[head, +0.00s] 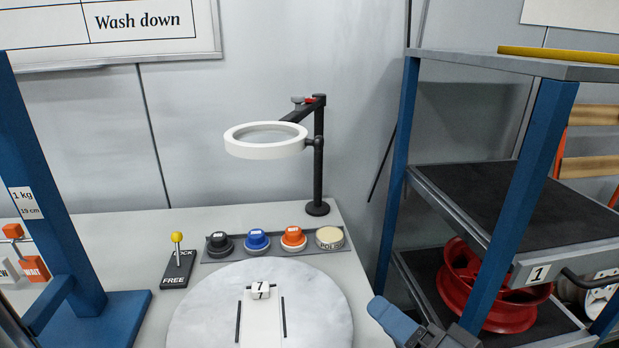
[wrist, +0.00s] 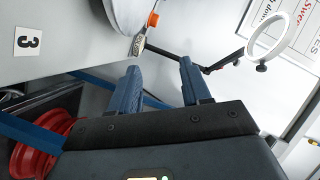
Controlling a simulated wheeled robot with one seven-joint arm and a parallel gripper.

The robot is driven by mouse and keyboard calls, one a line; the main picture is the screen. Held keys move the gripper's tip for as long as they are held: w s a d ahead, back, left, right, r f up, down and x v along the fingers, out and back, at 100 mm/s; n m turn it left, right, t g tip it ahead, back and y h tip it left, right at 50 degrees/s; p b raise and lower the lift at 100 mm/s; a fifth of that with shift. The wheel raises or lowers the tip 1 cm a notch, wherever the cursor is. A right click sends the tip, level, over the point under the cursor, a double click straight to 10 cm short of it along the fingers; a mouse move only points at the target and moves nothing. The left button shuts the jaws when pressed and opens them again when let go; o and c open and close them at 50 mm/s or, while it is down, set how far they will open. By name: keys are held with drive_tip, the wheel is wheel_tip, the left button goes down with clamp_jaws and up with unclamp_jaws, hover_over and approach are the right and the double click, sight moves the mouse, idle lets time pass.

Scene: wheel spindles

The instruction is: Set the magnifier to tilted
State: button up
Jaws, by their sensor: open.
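The magnifier is a white ring (head: 264,152) on a black jointed stand (head: 318,170) at the back right of the bench. In the head view the ring looks about level, with a small dark knob between it and the post. In the wrist view, which is turned sideways, the ring (wrist: 250,44) shows at the upper right, beyond the fingertips. My gripper (wrist: 161,64) is open with nothing between its blue fingers. In the head view part of my gripper (head: 398,322) shows at the bottom, right of the bench, well below and apart from the magnifier.
A strip of coloured knobs (head: 257,239), a yellow-tipped lever (head: 177,248) and a round pale turntable (head: 210,310) stand below the magnifier. A blue-framed shelf (head: 490,190) with a red wheel rim (head: 490,300) stands close on the right. A blue post (head: 45,180) stands left.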

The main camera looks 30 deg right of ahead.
drive_tip(key=w+r+m+y, duration=0.2)
drive_tip(key=w+r+y, duration=0.1)
drive_tip(key=w+r, duration=0.65)
drive_tip(key=y, duration=0.3)
approach(322, 145)
drive_tip(key=x, duration=0.4)
drive_tip(key=shift+w+f+p, duration=0.15)
drive_tip(key=shift+w+p, duration=0.15)
drive_tip(key=shift+w+a, duration=0.15)
drive_tip(key=p+x, duration=0.1)
drive_tip(key=x, duration=0.6)
drive_tip(key=shift+w+a+r, duration=0.1)
drive_tip(key=shift+w+r, duration=0.1)
clamp_jaws()
